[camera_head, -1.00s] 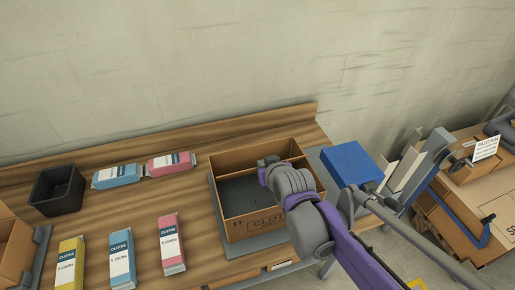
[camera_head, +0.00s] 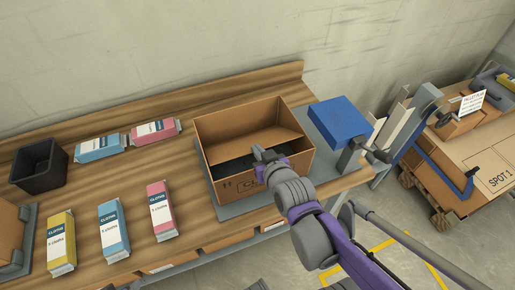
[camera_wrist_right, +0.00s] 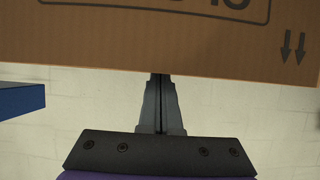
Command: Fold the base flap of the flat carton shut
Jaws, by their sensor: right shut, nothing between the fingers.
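The brown cardboard carton (camera_head: 245,123) stands opened out as a box, its walls upright and its top open. Its floor inside looks dark, and I cannot make out a base flap. My right gripper (camera_head: 258,153) is shut and empty, over the carton's front part. In the right wrist view, my right gripper (camera_wrist_right: 160,80) has its fingers together at the edge of a printed carton wall (camera_wrist_right: 120,48). I cannot tell whether they touch it. My right arm hides the carton's front right part. My left gripper is out of view.
The carton stands on a grey plate (camera_head: 232,210). A blue block (camera_head: 340,120) is just right of it. Pink, blue and yellow cloth packs (camera_head: 113,230) and a black bin (camera_head: 40,165) are on the wooden bench to the left. Bare bench lies between packs and carton.

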